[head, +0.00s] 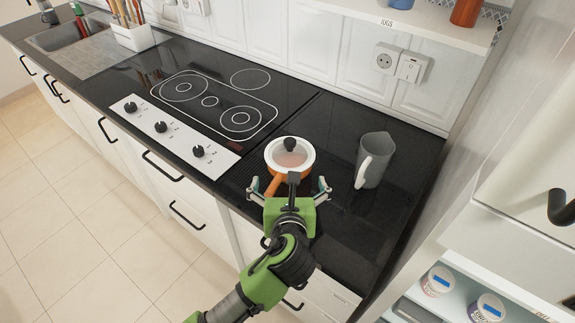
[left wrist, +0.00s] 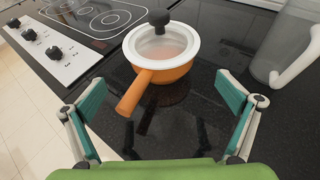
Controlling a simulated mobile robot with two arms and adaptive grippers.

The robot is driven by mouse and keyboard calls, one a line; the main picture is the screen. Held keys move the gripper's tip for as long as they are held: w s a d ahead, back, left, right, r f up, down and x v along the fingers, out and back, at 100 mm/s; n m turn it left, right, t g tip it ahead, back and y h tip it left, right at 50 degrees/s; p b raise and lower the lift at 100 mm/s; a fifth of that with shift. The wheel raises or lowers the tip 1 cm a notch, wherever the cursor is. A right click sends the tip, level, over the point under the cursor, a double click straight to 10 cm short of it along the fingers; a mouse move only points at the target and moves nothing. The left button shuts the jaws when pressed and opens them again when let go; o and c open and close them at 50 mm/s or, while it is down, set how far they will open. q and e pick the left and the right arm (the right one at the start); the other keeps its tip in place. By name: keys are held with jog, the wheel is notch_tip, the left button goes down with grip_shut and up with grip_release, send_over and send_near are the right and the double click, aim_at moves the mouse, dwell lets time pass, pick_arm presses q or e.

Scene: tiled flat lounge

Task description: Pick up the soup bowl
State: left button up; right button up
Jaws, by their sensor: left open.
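I see no plain soup bowl; the nearest vessel is a small orange pan (head: 276,184) with a white rim, a clear lid and a black knob. It stands upright on the black counter, and its orange handle points toward me. The pan also shows in the left wrist view (left wrist: 168,71). My left gripper (head: 290,188) is open and empty, just in front of the pan, its fingers spread on either side of the handle. The fingers also show in the left wrist view (left wrist: 160,84); neither appears to touch the pan. My right gripper is in neither view.
A grey jug (head: 374,160) stands right of the pan. A cooktop (head: 215,103) with a white knob panel (head: 172,134) lies to the left. A wall closes the back, and an open fridge shelf with tubs (head: 437,280) is at lower right. Counter right of the gripper is clear.

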aim_at(290, 169)
pick_arm(q)
jog(key=x, duration=0.2)
jog(key=shift+w+f, duration=0.2)
jog(key=shift+w, duration=0.05)
jog(key=shift+x, duration=0.95)
jog(key=x, duration=0.2)
jog(key=shift+w+d, duration=0.25)
jog(key=shift+w, duration=0.05)
jog(key=shift+w+f, duration=0.1)
jog(key=shift+w, duration=0.3)
jog(key=c, duration=2.1)
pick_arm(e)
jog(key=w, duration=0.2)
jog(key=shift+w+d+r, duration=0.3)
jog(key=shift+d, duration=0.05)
